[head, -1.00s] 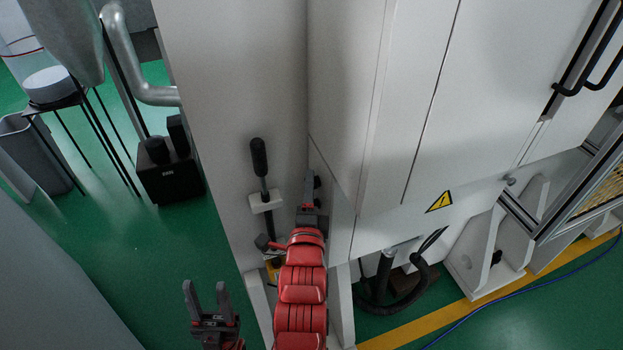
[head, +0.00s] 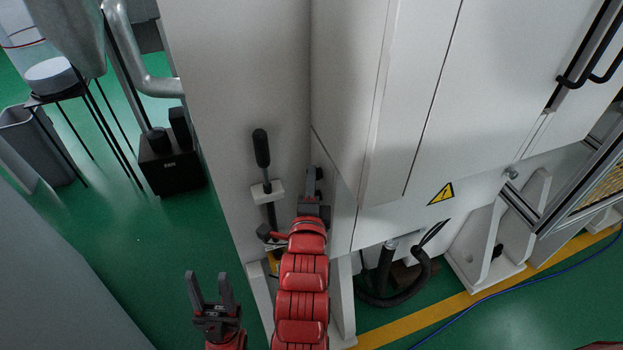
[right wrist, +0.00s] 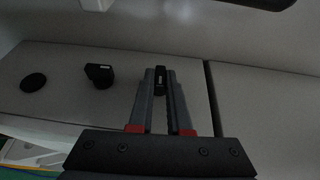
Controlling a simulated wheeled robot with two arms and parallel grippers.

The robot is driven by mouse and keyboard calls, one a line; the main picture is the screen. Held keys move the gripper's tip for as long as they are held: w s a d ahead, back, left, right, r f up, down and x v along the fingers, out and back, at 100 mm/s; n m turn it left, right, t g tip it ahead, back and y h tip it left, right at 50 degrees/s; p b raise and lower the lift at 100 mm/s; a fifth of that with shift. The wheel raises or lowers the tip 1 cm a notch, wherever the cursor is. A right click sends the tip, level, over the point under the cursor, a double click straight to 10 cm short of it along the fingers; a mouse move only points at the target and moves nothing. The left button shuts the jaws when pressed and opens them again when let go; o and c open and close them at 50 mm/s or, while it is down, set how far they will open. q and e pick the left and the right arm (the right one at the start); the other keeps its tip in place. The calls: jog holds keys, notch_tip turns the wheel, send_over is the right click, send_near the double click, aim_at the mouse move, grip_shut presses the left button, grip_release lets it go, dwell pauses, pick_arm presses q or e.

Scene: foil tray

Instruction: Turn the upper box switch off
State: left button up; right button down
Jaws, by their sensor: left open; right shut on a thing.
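My right gripper (head: 312,180) reaches up against the pale side of the machine. In the right wrist view its fingers (right wrist: 160,82) are closed around a small black switch (right wrist: 160,77) on a pale box face (right wrist: 60,60). A second black switch (right wrist: 100,75) sticks out to the left of the fingers, apart from them. In the head view the held switch is mostly hidden by the gripper. I cannot tell its on or off position. My left gripper (head: 212,290) is open and empty, low in the head view, away from the machine.
A black-handled lever (head: 261,148) stands on the machine's side just left of my right gripper. A round black knob (right wrist: 33,82) shows in the wrist view. Black hoses (head: 385,270) hang below the cabinet.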

jog(key=g, duration=0.2)
jog(key=shift+r+n+g, duration=0.3)
jog(key=shift+r+n, duration=0.1)
jog(key=n+g+p, duration=0.1)
jog(key=g, duration=0.2)
jog(key=shift+w+r+h, duration=0.15)
jog(key=shift+h, duration=0.15)
jog(key=shift+r+g+p, duration=0.15)
jog(key=shift+g+p, duration=0.2)
jog(key=shift+g, duration=0.75)
jog(key=g+p, duration=0.2)
jog(key=p, duration=0.3)
jog(key=n+g+h+p, duration=0.1)
jog(key=g+p, duration=0.2)
jog(key=p, duration=0.3)
jog(key=w+n+g+h+p, duration=0.1)
jog(key=g+p, duration=0.1)
jog(key=p, duration=0.3)
jog(key=shift+a+r, duration=0.1)
jog(key=shift+r, duration=0.2)
jog(key=shift+a+f+g+p, duration=0.1)
jog(key=shift+f+g+p, duration=0.2)
jog(key=shift+g+p, duration=0.75)
jog(key=shift+t, duration=0.25)
jog(key=c, duration=0.9)
grip_release()
jog(key=shift+o, duration=0.2)
jog(key=shift+h, duration=0.3)
